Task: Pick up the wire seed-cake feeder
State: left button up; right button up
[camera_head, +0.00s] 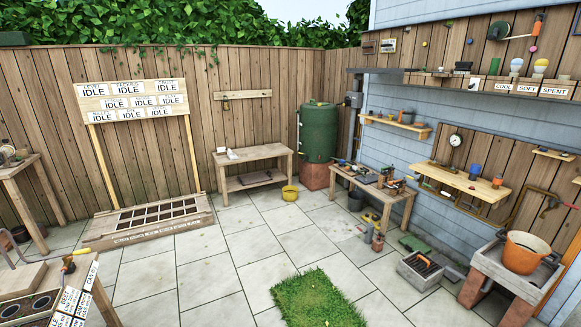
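I cannot make out the wire seed-cake feeder for certain in the head view. Several small items on the right workbench (373,186) and on the wall shelves are too small to tell apart. Neither of my grippers shows in this view.
A low wooden table (252,153) stands at the back fence beside a green water barrel (319,132). An orange pot (524,253) sits at right. The central paving and grass patch (318,299) are open.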

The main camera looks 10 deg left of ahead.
aim_at(226, 103)
jog(key=i+j+u, duration=0.25)
jog(key=i, duration=0.15)
jog(key=i+u, duration=0.2)
jog(key=i, duration=0.15)
jog(key=i+u, duration=0.2)
jog(key=i, duration=3)
jog(key=i+j, duration=0.1)
jog(key=i, duration=2.35)
jog(key=l+z, duration=0.05)
jog(key=l, duration=0.05)
